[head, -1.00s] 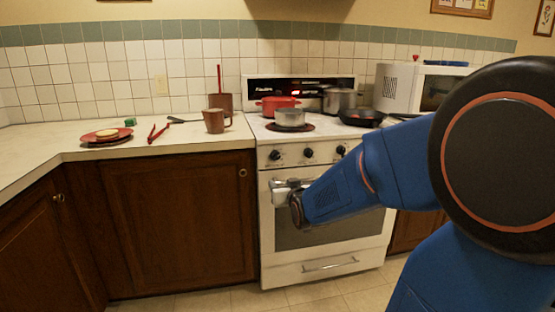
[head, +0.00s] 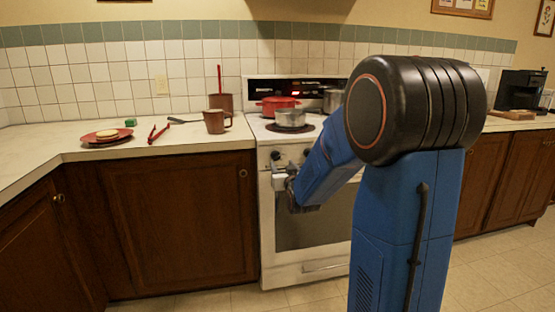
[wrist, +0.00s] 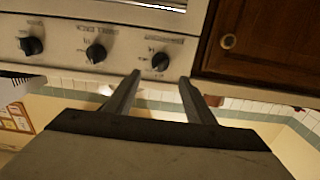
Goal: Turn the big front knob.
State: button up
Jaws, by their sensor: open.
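A row of black knobs runs along the white front panel of the stove. The leftmost knob (head: 275,155) and another knob (head: 308,153) show in the head view. The wrist view, turned upside down, shows three: a left one (wrist: 31,46), a middle one (wrist: 96,53) and a right one (wrist: 160,62), beside the cabinet. Their labels are too blurred to read, so I cannot tell which is the big front one. My gripper (wrist: 161,77) is open and empty, its fingertips on either side of the line to the right knob, apparently short of it. It also shows in the head view (head: 279,170), just below the leftmost knob.
A silver pot (head: 290,117) and a red pot (head: 277,104) stand on the stovetop above. The oven door (head: 310,232) lies below the panel. My arm hides the stove's right side.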

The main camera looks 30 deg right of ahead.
aim_at(277, 157)
jog(key=x, duration=0.9)
jog(key=c, duration=1)
